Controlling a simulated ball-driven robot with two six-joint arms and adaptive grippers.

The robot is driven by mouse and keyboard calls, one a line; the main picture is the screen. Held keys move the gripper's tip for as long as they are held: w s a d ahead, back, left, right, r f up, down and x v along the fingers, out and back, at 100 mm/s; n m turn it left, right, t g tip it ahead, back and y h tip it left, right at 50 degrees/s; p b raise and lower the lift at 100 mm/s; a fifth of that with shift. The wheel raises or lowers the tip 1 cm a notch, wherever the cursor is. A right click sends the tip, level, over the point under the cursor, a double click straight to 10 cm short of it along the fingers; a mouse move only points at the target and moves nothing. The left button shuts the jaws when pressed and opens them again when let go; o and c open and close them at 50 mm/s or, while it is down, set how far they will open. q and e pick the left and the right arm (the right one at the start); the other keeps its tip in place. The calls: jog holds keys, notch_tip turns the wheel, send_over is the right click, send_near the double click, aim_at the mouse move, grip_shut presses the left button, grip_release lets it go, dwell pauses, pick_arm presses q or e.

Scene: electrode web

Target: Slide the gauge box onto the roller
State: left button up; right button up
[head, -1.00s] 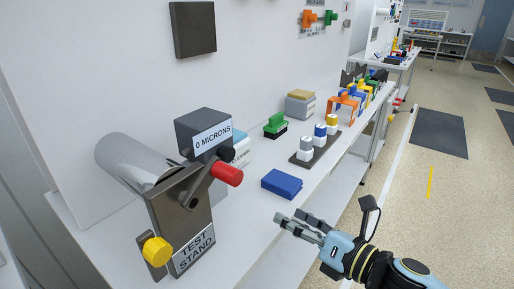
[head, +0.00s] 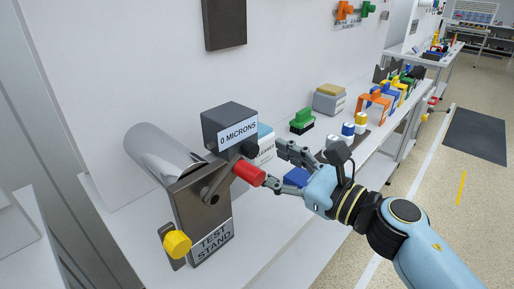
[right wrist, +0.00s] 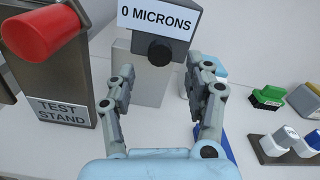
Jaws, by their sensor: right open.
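The gauge box (head: 230,122) is dark grey with a "0 MICRONS" label and a black knob on its front. It is beside the silver roller (head: 162,152), at the roller's right end; I cannot tell whether it overlaps it. The roller is mounted on the grey test stand (head: 200,205). My right gripper (head: 275,164) is open and empty, just right of the stand's red handle (head: 249,172). In the right wrist view, the gauge box (right wrist: 160,20) and its knob are ahead, between and beyond the open fingers (right wrist: 161,70). My left gripper is out of view.
The red handle (right wrist: 40,30) is close on the left in the right wrist view. A yellow knob (head: 177,243) is low on the stand. A blue block (head: 296,177) lies partly behind my right gripper.

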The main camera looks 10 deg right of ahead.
aim_at(254, 153)
jog(key=x, duration=0.5)
jog(key=shift+s, duration=0.1)
jog(key=shift+c, duration=0.3)
grip_shut()
